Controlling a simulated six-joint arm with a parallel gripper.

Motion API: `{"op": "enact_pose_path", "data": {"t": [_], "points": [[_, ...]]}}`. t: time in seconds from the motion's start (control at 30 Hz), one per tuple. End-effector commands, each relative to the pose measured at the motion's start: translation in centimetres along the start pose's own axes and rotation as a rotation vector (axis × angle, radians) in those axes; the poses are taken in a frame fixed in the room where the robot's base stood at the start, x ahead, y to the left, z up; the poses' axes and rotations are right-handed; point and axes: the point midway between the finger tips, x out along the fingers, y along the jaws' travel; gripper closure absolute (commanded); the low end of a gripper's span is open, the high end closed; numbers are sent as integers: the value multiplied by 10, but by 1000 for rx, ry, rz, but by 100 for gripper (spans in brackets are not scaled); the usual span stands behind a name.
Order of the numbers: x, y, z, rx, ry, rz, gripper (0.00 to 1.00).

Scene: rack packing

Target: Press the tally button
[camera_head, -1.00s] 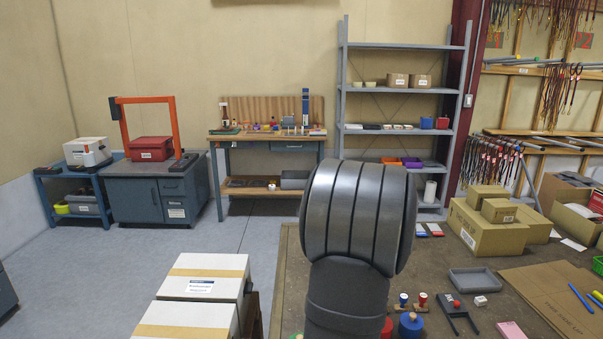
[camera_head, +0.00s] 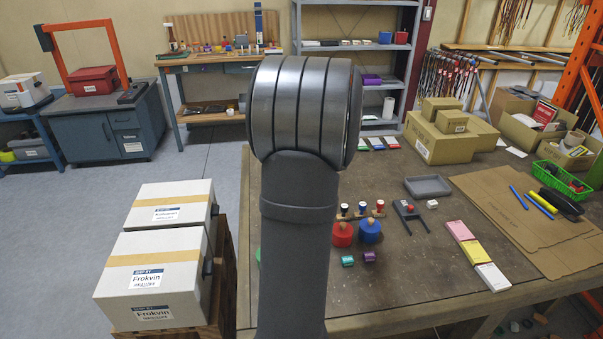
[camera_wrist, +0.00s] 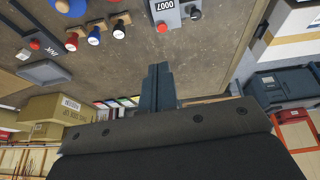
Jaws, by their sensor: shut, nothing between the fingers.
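The tally counter (camera_wrist: 168,8) is a grey box at the top of the wrist view, with a label reading 0007. Its red button (camera_wrist: 162,27) is on the end facing my gripper. My gripper (camera_wrist: 157,68) is shut and empty, its fingertips apart from the button and just below it in the picture. In the head view my arm's thick grey links stand in the middle, and the counter and my gripper do not show there.
White boxes (camera_head: 150,276) stand left. Bare bench (camera_head: 390,285) shows in front.

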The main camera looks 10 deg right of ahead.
Motion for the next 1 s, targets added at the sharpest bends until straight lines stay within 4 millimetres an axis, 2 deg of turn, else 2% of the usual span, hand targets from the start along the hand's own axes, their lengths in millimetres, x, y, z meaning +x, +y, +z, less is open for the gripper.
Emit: {"op": "enact_pose_path", "data": {"t": [0.17, 0.37, 0.7, 0.83, 1.0], "points": [[17, 1, 4, -200, -61, 87, 100], [38, 5, 1, -536, -152, 225, 100], [64, 2, -23, -1109, -291, 442, 100], [69, -3, -34, -1277, -329, 505, 100], [73, -9, -44, -1407, -356, 554, 100]]}}
